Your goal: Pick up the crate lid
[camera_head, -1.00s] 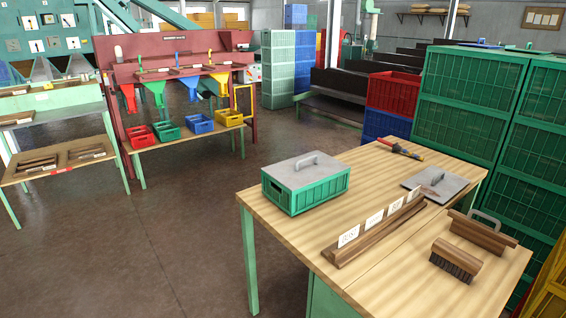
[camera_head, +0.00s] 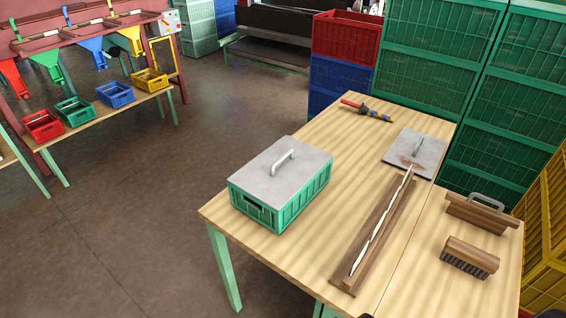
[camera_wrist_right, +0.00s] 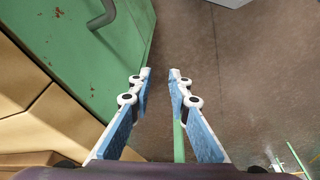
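The crate lid (camera_head: 303,168) is a flat grey plate with a raised bar handle (camera_head: 283,161). It lies on top of a small green crate (camera_head: 292,213) at the left part of the wooden table in the head view. A second grey plate with a handle (camera_head: 428,153) lies flat at the table's far right. My right gripper (camera_wrist_right: 160,72) shows in the right wrist view. Its two blue-padded fingers are apart with nothing between them, above brown floor. Neither gripper shows clearly in the head view.
The wooden table (camera_head: 335,150) bears a long wooden card holder (camera_head: 376,235), a brush (camera_head: 470,257), a handled wooden block (camera_head: 480,213) and a red-handled tool (camera_head: 366,109). Green crates (camera_head: 430,90) stand stacked behind. Open floor (camera_head: 130,220) lies to the left.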

